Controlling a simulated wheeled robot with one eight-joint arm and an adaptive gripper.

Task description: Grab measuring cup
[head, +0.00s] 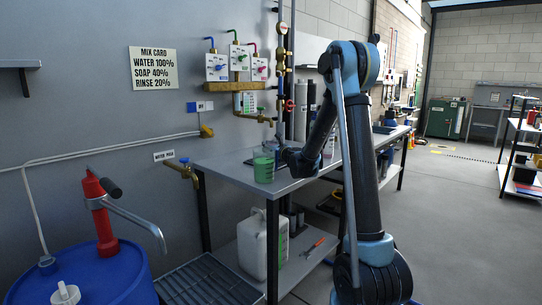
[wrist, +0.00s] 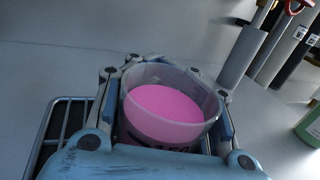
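The measuring cup (wrist: 171,105) is clear, with pink liquid inside, and looks upright in the wrist view. My gripper (wrist: 165,75) has its fingers closed around the cup's left and right sides, with the tips curling toward its far side. In the head view my gripper (head: 281,146) is low over the back part of the workbench, and the cup is mostly hidden there. The cup's base is hidden, so I cannot tell whether it touches the surface below.
A green cup (head: 263,169) stands near the workbench's (head: 225,170) front left; a green container (wrist: 310,127) shows at the wrist view's right edge. A dark rack (wrist: 68,120) lies beneath my gripper. Brass taps and pipes (head: 262,118) are on the wall behind. A blue drum (head: 110,285) stands left.

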